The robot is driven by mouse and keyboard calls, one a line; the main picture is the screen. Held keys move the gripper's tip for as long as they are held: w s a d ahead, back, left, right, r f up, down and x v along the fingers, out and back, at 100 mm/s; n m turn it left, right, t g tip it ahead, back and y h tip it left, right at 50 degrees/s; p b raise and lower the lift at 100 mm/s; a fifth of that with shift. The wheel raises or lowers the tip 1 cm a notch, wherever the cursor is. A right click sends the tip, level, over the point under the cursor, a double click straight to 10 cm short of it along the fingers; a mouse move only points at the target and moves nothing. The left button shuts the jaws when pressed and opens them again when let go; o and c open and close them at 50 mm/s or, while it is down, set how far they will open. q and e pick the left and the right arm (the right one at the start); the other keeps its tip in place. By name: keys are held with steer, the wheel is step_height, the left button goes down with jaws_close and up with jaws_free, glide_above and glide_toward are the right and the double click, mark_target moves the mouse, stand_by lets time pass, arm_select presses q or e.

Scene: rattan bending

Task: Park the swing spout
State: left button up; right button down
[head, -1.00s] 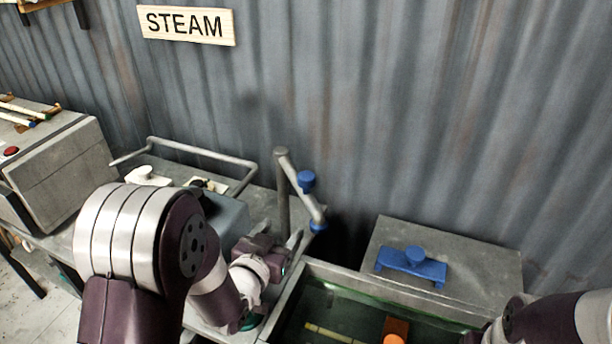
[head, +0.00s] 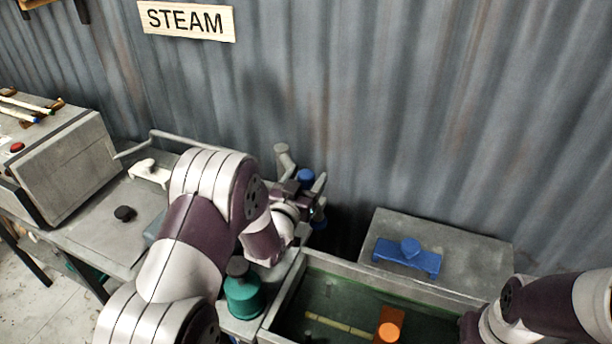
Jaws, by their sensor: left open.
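The swing spout (head: 283,158) is a grey pipe behind the trough, with a blue knob (head: 306,176) on its arm and a blue tip low down. My left gripper (head: 303,188) is open at the spout's arm, with its fingers close to the blue knob. The gripper covers much of the spout's arm and post, and I cannot tell whether it touches them. My right arm comes in at the lower right, and its gripper does not show.
The trough (head: 283,300) holds green liquid, a pale stick (head: 338,325) and an orange piece (head: 391,324). A grey block with a blue handle (head: 408,258) stands behind it. A teal bottle (head: 242,297) stands below my left arm. A grey rail (head: 200,140) borders the bench near the corrugated wall.

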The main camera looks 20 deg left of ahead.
arm_select(q)
jaws_close()
steer(key=shift+w+d+f+y+b, duration=0.15)
steer(key=shift+w+d+y+b, duration=0.15)
steer(key=shift+b, duration=0.2)
steer(key=w+d+n+g+y+b, duration=0.4)
steer(key=w+d+n+y, duration=0.1)
steer(key=w+n+y, duration=0.4)
steer(key=w+y, duration=0.2)
steer(key=y, duration=0.1)
steer(key=shift+d+r+y, duration=0.2)
steer(key=shift+d+y, duration=0.05)
steer(key=shift+y, duration=0.15)
steer(key=shift+r, duration=0.1)
steer(key=shift+c, duration=0.5)
jaws_free()
steer(key=shift+o, duration=0.5)
steer(key=shift+w, duration=0.15)
